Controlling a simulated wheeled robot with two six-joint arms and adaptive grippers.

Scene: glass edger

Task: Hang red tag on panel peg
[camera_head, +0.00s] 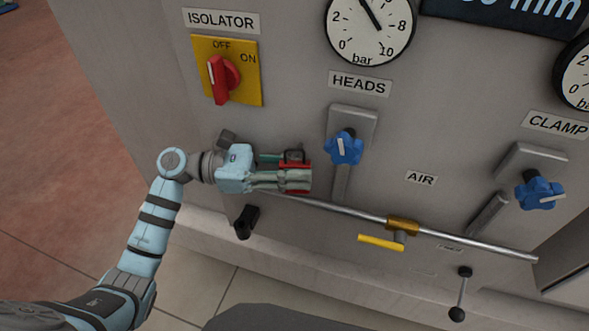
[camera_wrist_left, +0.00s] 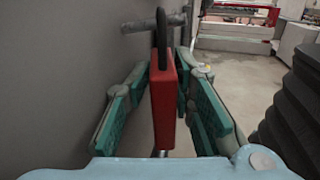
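The red tag (camera_wrist_left: 164,100) stands upright between the fingers of my left gripper (camera_wrist_left: 165,95) in the left wrist view. The far ends of the fingers close in on both sides of it. A black loop (camera_wrist_left: 161,40) rises from its top edge. A grey peg (camera_wrist_left: 138,26) sticks out from the panel on the left, behind or through the loop; I cannot tell which. In the head view my left gripper (camera_head: 300,170) is close to the panel, with red tag parts (camera_head: 297,164) around its fingertips. My right gripper is not in view.
The isolator switch (camera_head: 225,76) is above my left gripper. A blue star handle (camera_head: 344,148) is just to its right. A long metal rail (camera_head: 460,237) with a yellow lever (camera_head: 381,242) runs below to the right. A black knob (camera_head: 246,221) is below.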

